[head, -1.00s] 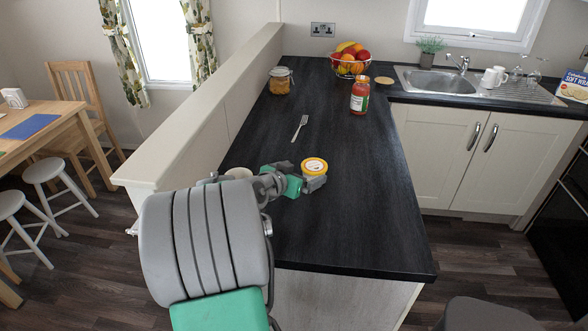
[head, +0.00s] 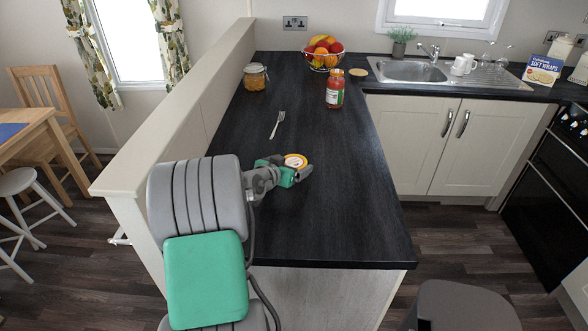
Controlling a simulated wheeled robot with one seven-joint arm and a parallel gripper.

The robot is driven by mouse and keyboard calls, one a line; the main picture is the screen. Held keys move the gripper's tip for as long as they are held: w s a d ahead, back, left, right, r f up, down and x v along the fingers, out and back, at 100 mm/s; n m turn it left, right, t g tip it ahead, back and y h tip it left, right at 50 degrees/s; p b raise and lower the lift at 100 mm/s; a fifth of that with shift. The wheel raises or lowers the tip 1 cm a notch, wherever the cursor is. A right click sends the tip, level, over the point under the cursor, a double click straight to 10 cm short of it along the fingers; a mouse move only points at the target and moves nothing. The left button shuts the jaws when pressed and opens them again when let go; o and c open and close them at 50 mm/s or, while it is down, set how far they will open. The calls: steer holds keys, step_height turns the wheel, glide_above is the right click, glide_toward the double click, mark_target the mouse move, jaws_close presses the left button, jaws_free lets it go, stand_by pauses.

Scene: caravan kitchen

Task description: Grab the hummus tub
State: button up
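The hummus tub (head: 295,160) is a small round tub with a yellow rim and a pale label on its lid. It is at the middle of the dark counter in the head view, seen from above. My gripper (head: 293,170) is at the tub, with grey and green finger parts at its left and near side. The fingers hide the tub's lower near part. I cannot tell whether they are closed on it or only around it, or whether the tub rests on the counter.
A fork (head: 277,124) lies behind the tub. A red-sauce jar (head: 335,90), a lidded glass jar (head: 255,77) and a fruit bowl (head: 323,54) stand farther back. A raised ledge (head: 190,105) borders the counter's left. The counter's right front is clear.

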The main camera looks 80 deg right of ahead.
steer(key=c, duration=1.2)
steer(key=shift+c, duration=0.6)
steer(key=shift+r, duration=0.15)
